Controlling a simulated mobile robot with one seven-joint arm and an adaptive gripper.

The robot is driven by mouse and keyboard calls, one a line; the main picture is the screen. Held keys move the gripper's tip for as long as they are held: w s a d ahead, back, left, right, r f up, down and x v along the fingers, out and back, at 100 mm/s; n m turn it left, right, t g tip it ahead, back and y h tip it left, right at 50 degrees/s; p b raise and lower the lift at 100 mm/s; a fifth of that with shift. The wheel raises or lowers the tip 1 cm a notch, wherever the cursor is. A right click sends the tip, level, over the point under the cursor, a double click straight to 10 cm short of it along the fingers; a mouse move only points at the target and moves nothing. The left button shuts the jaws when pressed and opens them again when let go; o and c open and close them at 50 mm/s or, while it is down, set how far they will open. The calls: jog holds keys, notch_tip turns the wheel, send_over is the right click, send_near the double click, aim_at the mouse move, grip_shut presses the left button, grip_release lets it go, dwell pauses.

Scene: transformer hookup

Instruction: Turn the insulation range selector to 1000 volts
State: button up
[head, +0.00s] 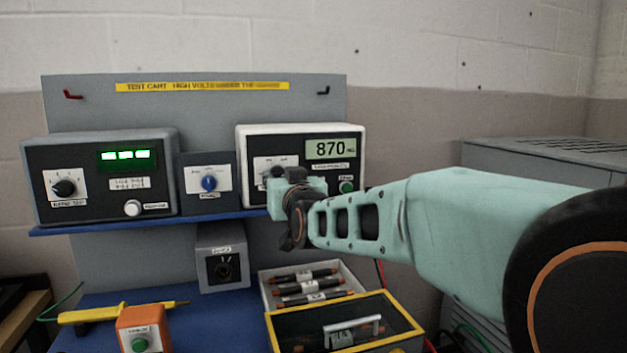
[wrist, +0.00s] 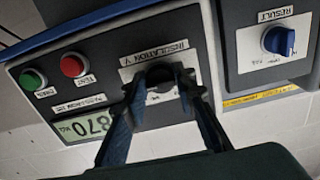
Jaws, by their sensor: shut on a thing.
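The insulation tester (head: 301,133) is the white-edged box with a black face on the right of the blue shelf. Its display (head: 330,149) reads 870. The insulation range selector (wrist: 158,76) is a black knob on a white dial plate, seen upside down in the wrist view. My gripper (wrist: 160,88) is shut on this knob, a finger on either side. In the head view my gripper (head: 279,178) covers much of the dial. The knob's pointer and most dial marks are hidden, so its setting cannot be read.
A green button (head: 346,187) and a red button (wrist: 73,65) sit on the tester's face. Left of it are a blue result knob (head: 209,182) and a ratio meter (head: 100,178). Below are a yellow-rimmed tray (head: 405,323) and an orange button box (head: 143,322).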

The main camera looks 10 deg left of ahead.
aim_at(276, 129)
jog(key=o, duration=1.1)
jog(key=shift+o, duration=0.2)
notch_tip(276, 129, up, 9)
jog(key=shift+r, duration=0.55)
